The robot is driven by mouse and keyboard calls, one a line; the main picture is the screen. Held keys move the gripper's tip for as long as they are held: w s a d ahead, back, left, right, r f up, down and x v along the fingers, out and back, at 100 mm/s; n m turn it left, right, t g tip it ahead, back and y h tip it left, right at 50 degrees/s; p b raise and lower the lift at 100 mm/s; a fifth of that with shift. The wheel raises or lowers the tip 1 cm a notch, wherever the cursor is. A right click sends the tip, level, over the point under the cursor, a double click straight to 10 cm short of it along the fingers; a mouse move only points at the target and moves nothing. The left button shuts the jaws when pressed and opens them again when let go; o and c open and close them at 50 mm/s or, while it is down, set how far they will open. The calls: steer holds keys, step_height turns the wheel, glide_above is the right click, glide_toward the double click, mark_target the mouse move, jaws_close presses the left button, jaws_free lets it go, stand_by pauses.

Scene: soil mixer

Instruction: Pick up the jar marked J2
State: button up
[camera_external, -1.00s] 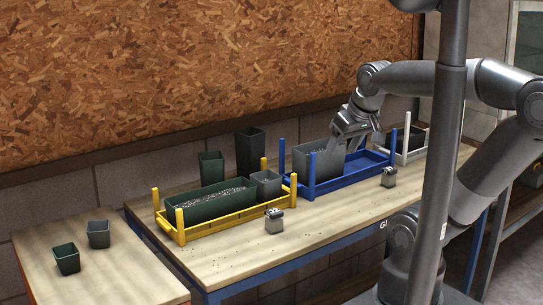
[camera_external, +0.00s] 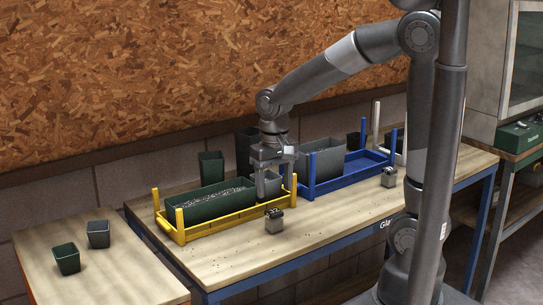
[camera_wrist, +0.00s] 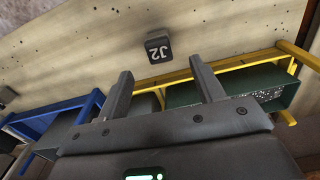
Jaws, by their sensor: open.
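The jar marked J2 (camera_wrist: 158,48) is small and dark with a pale J2 on its top in the wrist view. It stands on the wooden bench in front of the yellow rack; in the external view it appears to be the small grey jar (camera_external: 274,222). My gripper (camera_wrist: 160,67) is open and empty, its fingers pointing toward the jar's side of the bench. In the external view my gripper (camera_external: 272,178) is over the right end of the yellow rack, above and behind the jar, apart from it. It partly hides a grey pot there.
The yellow rack (camera_external: 222,229) holds a green trough (camera_external: 212,203) of soil. A blue rack (camera_external: 350,175) with a grey bin (camera_external: 322,160) stands to the right. Another small jar (camera_external: 388,177) stands in front of it. The bench front (camera_external: 330,215) is clear between the jars.

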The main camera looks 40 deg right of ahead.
mark_target(274, 211)
steer(key=f, duration=1)
steer(key=shift+w+d, duration=0.15)
steer(key=shift+w, duration=0.05)
steer(key=c, duration=1.1)
